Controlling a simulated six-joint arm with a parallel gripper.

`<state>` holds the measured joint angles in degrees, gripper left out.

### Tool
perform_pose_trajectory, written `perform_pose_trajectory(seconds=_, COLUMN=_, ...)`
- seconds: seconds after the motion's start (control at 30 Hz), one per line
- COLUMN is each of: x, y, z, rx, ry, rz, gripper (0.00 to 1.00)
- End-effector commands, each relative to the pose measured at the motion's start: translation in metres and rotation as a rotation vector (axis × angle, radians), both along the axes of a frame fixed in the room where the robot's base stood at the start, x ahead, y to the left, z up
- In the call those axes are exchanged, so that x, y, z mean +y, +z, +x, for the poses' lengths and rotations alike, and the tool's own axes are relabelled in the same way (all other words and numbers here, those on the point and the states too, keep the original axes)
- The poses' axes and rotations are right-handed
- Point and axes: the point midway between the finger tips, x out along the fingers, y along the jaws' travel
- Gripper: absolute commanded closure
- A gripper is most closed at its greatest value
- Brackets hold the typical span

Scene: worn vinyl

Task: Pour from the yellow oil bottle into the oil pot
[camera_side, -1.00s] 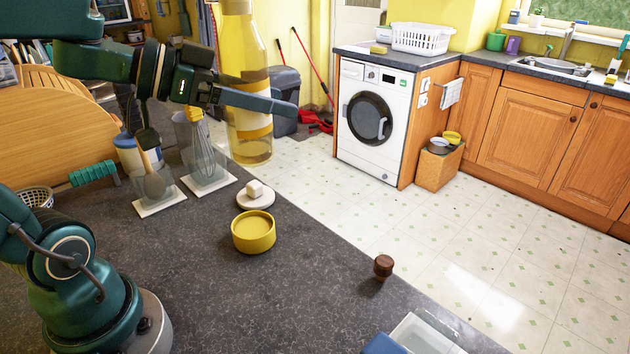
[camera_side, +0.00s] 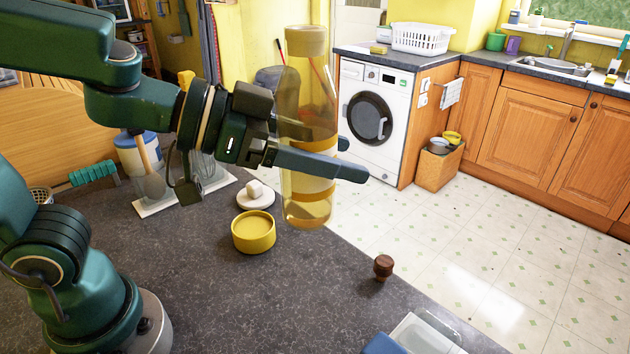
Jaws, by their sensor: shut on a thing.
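The bottle's base appears to the right of and a little above the yellow round pot (camera_side: 253,233), which I take as the oil pot. The pot sits open on the dark worktop. A small white disc with a knob (camera_side: 255,194), perhaps its lid, lies just behind it.
A small brown wooden knob-like thing (camera_side: 383,267) stands right on the worktop (camera_side: 250,305). A clear tray (camera_side: 425,335) and a blue thing (camera_side: 382,345) are at the front edge. Utensil holders (camera_side: 205,180) stand behind my arm. A teal rack (camera_side: 93,173) is at left.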

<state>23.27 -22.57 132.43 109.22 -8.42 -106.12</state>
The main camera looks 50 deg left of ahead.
Motion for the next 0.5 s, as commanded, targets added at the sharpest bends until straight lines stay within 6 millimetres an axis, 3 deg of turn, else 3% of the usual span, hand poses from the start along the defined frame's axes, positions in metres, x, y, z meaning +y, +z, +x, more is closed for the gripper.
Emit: perform_pose_trajectory(seconds=0.5, x=-0.009, y=-0.017, z=-0.006, rx=0.001, ry=0.110, rz=0.003, gripper=0.92)
